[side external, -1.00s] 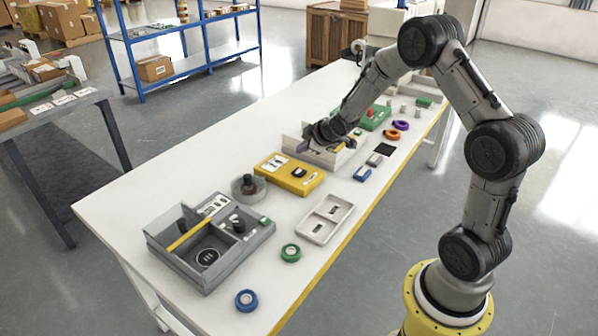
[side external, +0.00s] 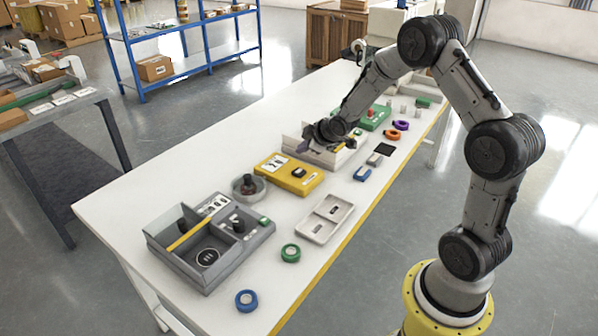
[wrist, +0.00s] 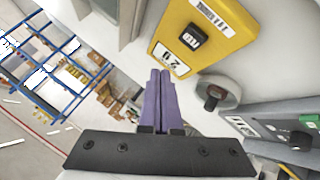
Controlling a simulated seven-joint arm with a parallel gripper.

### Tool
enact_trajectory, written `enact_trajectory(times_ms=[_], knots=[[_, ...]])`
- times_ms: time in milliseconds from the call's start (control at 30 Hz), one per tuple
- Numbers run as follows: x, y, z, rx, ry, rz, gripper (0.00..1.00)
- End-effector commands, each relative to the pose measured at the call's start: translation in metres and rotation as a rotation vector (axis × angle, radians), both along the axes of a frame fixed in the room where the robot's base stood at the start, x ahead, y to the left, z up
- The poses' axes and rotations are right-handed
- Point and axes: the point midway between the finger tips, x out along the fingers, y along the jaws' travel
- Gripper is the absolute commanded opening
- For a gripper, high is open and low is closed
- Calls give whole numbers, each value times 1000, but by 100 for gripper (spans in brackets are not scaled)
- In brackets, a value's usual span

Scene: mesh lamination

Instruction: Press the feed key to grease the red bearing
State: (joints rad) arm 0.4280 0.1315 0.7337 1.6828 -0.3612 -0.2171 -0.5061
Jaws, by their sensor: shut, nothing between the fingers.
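My gripper (side external: 304,144) has purple fingers, shut together and empty, above the open-topped light box (side external: 335,162) in the side view. In the wrist view the closed fingers (wrist: 158,85) point away from the camera. A yellow unit (side external: 275,166) with a black key (side external: 298,172) stands left of the gripper, apart from it. The unit (wrist: 235,20) and its key (wrist: 193,37) also show in the wrist view. I cannot tell whether this is the feed key. An orange-red ring (side external: 391,135) lies farther back; I cannot be sure it is the red bearing.
A round dish (side external: 249,188) with a black knob and a grey compartmented machine (side external: 262,238) stand left of the yellow unit. A pale tray (side external: 318,228), green ring (side external: 291,253) and blue ring (side external: 246,300) lie toward the front edge. The table's rear left is clear.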

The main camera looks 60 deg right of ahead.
Motion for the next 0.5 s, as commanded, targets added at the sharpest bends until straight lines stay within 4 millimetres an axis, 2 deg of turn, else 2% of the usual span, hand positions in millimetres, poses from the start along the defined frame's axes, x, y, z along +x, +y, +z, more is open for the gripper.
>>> enact_trajectory(times_ms=[267,500], knots=[[0,0,3,0,-1,1,0],[1,0,33,0,-2,2,0]])
